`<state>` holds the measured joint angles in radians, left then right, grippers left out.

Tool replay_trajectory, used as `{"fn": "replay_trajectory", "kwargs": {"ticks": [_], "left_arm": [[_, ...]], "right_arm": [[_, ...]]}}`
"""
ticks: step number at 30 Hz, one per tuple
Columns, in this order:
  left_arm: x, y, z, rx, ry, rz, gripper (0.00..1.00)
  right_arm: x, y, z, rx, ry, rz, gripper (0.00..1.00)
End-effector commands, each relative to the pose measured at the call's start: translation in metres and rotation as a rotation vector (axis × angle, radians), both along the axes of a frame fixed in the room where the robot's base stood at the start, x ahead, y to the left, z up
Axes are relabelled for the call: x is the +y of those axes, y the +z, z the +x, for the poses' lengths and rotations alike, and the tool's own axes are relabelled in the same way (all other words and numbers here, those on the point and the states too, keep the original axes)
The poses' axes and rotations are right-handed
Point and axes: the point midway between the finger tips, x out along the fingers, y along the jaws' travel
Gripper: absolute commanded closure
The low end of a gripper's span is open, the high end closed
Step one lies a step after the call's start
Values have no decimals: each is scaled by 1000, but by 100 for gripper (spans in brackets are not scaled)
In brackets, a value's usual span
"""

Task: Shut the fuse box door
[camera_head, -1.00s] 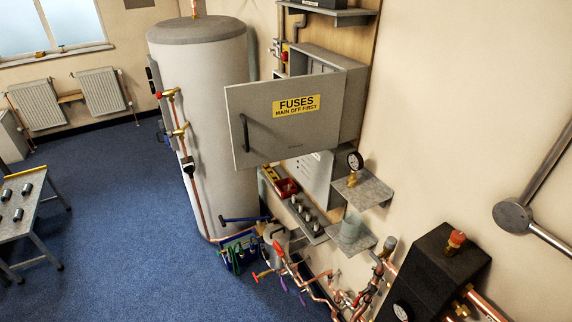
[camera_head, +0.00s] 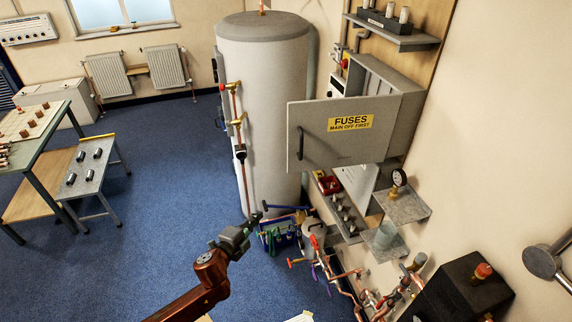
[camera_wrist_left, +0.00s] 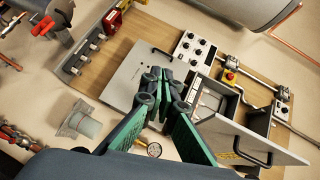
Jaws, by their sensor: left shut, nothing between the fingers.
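The grey fuse box door (camera_head: 310,150), with a yellow FUSES label (camera_head: 351,122) and a dark handle (camera_head: 300,143), stands open, swung out from the grey fuse box (camera_head: 400,79) on the wall board. In the left wrist view the open door (camera_wrist_left: 240,143) is at the lower right, beside the fuse box's open interior. My left gripper (camera_head: 256,219) is shut and empty, below and left of the door and apart from it. Its green fingers (camera_wrist_left: 165,88) meet in the middle of the wrist view. My right gripper is not in view.
A tall grey cylinder tank (camera_head: 262,110) stands left of the door. Below are copper pipes (camera_head: 345,285), a tool tote (camera_head: 278,238), a small shelf with a gauge (camera_head: 404,207) and a black box (camera_head: 460,290).

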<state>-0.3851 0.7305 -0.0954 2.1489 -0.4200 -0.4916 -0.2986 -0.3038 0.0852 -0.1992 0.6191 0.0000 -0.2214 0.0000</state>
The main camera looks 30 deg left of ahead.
Motion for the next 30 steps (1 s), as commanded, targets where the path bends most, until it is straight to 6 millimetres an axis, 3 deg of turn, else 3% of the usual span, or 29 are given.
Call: {"fn": "replay_trajectory", "kwargs": {"ticks": [1, 3, 6, 9, 13, 17, 30], "left_arm": [[-19, 48, -3, -49, -42, 42, 100], [-41, 95, -9, -106, -89, 92, 100], [-65, 141, -19, -165, -134, 140, 100], [-78, 165, -26, -197, -158, 166, 100], [-83, 173, -22, -210, -166, 175, 100], [-84, 175, -5, -211, -166, 174, 100], [-81, 174, 79, -207, -162, 173, 100]], "right_arm": [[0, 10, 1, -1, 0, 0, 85], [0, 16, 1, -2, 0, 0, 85], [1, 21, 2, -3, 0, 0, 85], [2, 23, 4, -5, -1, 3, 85], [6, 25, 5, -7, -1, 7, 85], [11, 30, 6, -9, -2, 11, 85], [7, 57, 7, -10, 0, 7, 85]]}}
